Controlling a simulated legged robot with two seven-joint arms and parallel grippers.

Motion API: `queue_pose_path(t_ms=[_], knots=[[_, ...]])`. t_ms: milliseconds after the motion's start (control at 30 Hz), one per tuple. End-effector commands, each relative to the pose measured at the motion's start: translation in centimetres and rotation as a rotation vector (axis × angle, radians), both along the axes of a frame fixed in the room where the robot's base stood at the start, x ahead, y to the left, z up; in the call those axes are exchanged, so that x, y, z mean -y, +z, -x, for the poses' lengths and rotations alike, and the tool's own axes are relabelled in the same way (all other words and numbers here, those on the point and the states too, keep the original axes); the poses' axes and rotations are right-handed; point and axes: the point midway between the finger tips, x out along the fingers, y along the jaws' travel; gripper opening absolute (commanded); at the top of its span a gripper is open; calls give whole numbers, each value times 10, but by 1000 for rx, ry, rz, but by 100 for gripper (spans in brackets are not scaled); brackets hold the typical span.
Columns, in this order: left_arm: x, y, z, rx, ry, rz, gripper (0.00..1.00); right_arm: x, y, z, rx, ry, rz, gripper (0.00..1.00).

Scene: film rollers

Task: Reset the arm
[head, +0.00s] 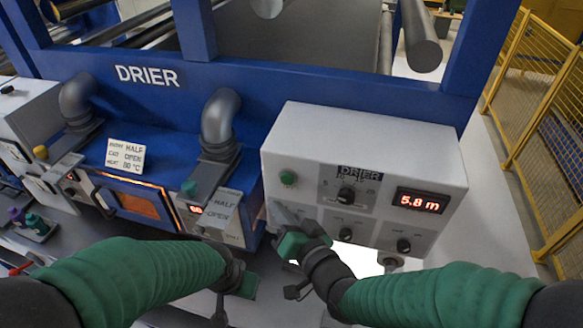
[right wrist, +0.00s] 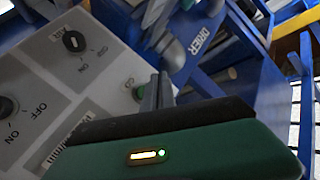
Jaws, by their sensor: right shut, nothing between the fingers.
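My right gripper (head: 277,207) is in front of the lower left part of the white drier control box (head: 310,148). Its fingers are together and hold nothing; they also show closed in the right wrist view (right wrist: 159,90). Whether the fingertips touch the panel I cannot tell. My left gripper (head: 240,286) is low in the head view, left of the right one, and mostly hidden behind its dark wrist. Its fingers cannot be made out. Both arms have green ribbed sleeves.
The box carries a green button (head: 288,177), several black knobs such as the upper one (head: 346,195), and a red display (head: 420,201) reading 5.8 m. Left are grey pipes (head: 220,117) and a glowing orange window (head: 137,204). A yellow fence (head: 535,120) stands right.

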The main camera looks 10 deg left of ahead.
Motion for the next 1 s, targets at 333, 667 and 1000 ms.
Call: queue_pose_path(t_ms=[333,667,1000], knots=[[0,-33,0,0,0,0,36,54,-81,-12,-86,-66,235,0],[0,-115,0,0,0,0,36,271,-262,54,-591,-216,804,0],[0,-133,0,0,0,0,36,332,-293,129,-881,-192,885,0]])
